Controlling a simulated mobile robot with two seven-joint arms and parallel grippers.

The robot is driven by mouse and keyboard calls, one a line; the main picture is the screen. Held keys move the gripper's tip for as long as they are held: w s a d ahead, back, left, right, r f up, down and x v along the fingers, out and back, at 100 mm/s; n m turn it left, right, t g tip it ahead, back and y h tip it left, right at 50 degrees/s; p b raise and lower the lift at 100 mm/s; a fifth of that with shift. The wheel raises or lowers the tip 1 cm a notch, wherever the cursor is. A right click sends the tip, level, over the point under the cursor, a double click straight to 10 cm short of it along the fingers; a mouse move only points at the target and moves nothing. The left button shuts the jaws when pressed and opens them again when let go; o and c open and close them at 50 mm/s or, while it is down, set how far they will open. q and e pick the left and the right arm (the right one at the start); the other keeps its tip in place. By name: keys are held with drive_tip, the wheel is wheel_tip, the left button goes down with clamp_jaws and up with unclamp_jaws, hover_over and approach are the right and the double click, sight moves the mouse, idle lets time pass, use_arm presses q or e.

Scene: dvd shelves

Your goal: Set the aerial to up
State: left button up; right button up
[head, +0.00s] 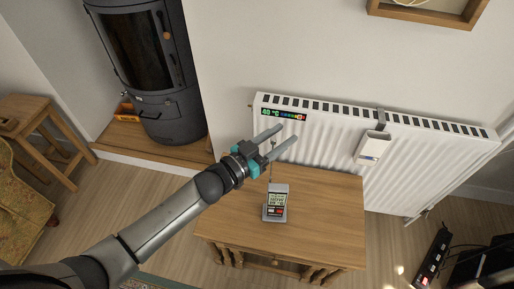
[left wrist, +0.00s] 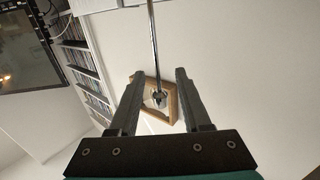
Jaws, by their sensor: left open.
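A small grey device with a lit display (head: 275,207) stands on the wooden table. Its thin metal aerial (head: 270,172) rises from its top, roughly upright in the head view, to my left gripper (head: 287,135). The left gripper is open, its two fingers either side of the line of the aerial. In the left wrist view, the aerial (left wrist: 153,45) runs down from the top edge and ends between the open fingers (left wrist: 160,73), with a visible gap on each side. The aerial's exact tilt in depth is hard to tell. My right gripper is not in view.
The wooden table (head: 320,215) is otherwise clear. A white radiator (head: 330,140) with a white box (head: 372,147) hung on it stands behind. A black stove (head: 150,70) is at the back left. A power strip (head: 432,258) lies on the floor at right.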

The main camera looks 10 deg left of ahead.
use_arm(q)
drive_tip(key=p+v, duration=0.2)
drive_tip(key=v, duration=1.2)
drive_tip(key=shift+s+a, duration=0.15)
drive_tip(key=shift+s, duration=0.05)
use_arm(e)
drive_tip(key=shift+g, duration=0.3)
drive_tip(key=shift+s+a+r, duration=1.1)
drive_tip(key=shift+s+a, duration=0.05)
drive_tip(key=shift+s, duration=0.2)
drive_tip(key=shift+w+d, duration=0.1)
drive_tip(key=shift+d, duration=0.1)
